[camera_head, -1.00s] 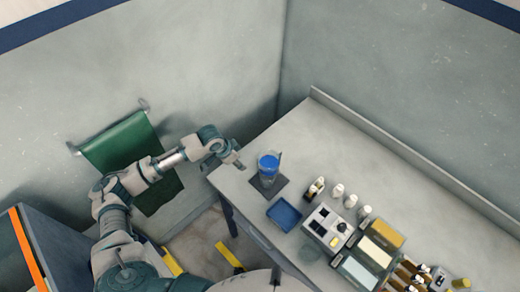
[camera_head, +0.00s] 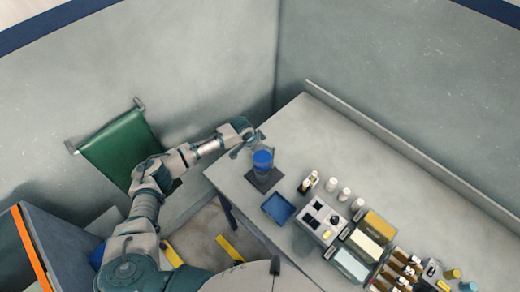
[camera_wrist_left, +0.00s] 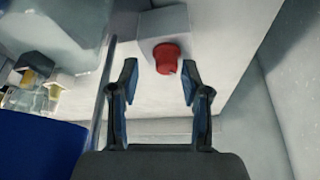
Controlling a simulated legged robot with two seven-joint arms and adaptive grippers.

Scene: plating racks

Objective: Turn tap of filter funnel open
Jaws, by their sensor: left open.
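The filter funnel (camera_head: 263,160) has a blue top and stands upright on a dark square base (camera_head: 258,184) near the table's left end. My left gripper (camera_head: 256,139) is just behind it, at the upper left of the blue top. In the left wrist view the gripper (camera_wrist_left: 160,75) is open and empty, one finger on each side. A red tap (camera_wrist_left: 166,58) on a pale grey block shows between and slightly beyond the fingertips. I cannot tell whether the fingers touch it. The tap is hidden in the head view. My right gripper is not in view.
A blue tray (camera_head: 278,207) lies in front of the funnel. A white-topped holder (camera_head: 322,222), small bottles (camera_head: 344,194) and sample boxes (camera_head: 370,237) stand to the right. The back of the table (camera_head: 345,140) is clear. A blue surface (camera_wrist_left: 40,150) fills the wrist view's lower left.

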